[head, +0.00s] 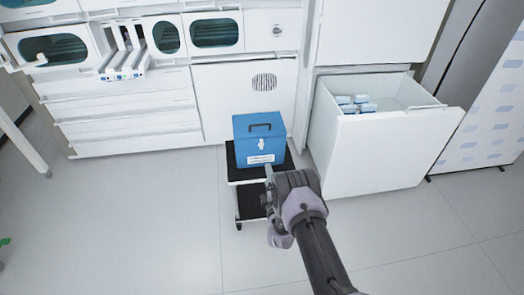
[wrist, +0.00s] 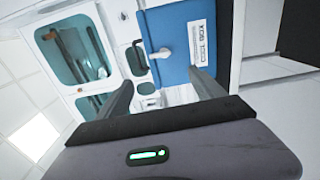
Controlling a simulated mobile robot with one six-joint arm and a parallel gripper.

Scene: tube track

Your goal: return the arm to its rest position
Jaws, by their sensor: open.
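My arm reaches up from the bottom right of the head view, and my gripper (head: 268,172) is in front of a blue cold box. In the wrist view my gripper (wrist: 165,92) has its two fingers wide apart with nothing between them. The blue box (head: 259,145) has a dark handle, a white latch and a white label. It stands upright on a small black-topped cart. The box also shows beyond the fingers in the wrist view (wrist: 178,40). The gripper overlaps the box's lower edge in the head view; I cannot tell whether they touch.
The cart (head: 240,173) stands before a white machine (head: 120,105) with oval windows. To the right, a white drawer (head: 385,150) is pulled open with several small pale items (head: 355,104) inside.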

